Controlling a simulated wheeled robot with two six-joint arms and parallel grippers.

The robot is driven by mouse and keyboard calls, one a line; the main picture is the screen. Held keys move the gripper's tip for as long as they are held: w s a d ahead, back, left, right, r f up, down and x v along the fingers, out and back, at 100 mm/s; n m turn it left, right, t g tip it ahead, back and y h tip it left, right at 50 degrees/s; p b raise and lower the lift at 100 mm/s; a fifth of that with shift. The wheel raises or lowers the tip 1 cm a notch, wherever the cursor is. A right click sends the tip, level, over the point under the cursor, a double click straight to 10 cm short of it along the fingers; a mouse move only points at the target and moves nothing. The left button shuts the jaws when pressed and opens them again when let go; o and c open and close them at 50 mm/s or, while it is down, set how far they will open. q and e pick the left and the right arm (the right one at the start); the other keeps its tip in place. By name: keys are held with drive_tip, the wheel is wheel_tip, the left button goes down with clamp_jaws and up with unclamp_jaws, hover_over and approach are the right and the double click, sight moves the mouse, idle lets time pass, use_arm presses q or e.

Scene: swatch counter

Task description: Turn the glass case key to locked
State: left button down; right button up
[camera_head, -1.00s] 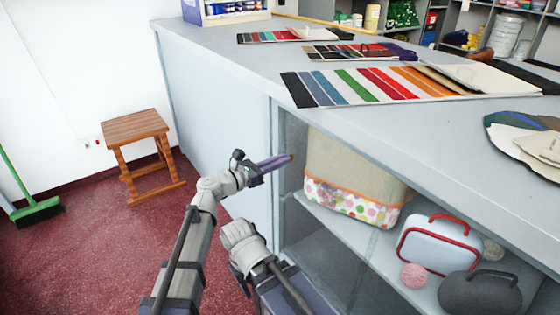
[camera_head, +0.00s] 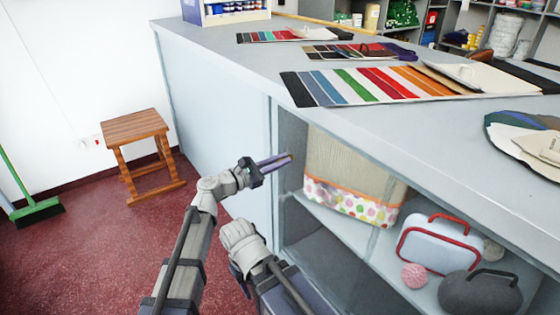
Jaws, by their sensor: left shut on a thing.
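The glass case (camera_head: 345,229) is the open-looking front of the grey counter, with shelves and goods behind it. My left gripper (camera_head: 288,158) is at the upper left edge of the case front, beside the frame post. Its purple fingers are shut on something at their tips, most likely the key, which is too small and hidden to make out. I cannot tell which way the key is turned. My right arm shows at the bottom centre, in front of the lower case; its fingertips are not visible.
Inside the case are a dotted basket (camera_head: 345,200), a white case with red trim (camera_head: 440,245), a pink ball (camera_head: 414,276) and a dark grey bag (camera_head: 480,293). Swatch cards (camera_head: 370,84) lie on the counter top. A wooden stool (camera_head: 136,128) stands on the red floor at left.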

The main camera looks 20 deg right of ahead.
use_arm(q)
drive_tip(key=m, duration=0.3)
drive_tip(key=shift+s+f+m, duration=0.1)
drive_tip(key=shift+s+m, duration=0.05)
drive_tip(key=shift+m, duration=0.25)
drive_tip(key=m, duration=0.3)
drive_tip(key=shift+f+m, duration=0.1)
drive_tip(key=shift+m, duration=0.2)
drive_tip(key=m, duration=0.6)
drive_tip(key=shift+s+d+f+b, duration=0.1)
drive_tip(key=shift+s+f+b, duration=0.1)
drive_tip(key=shift+b, duration=0.15)
drive_tip(key=shift+m, duration=0.4)
drive_tip(key=c, duration=1)
unclamp_jaws()
drive_tip(key=shift+w, duration=0.1)
drive_tip(key=shift+v, duration=3.95)
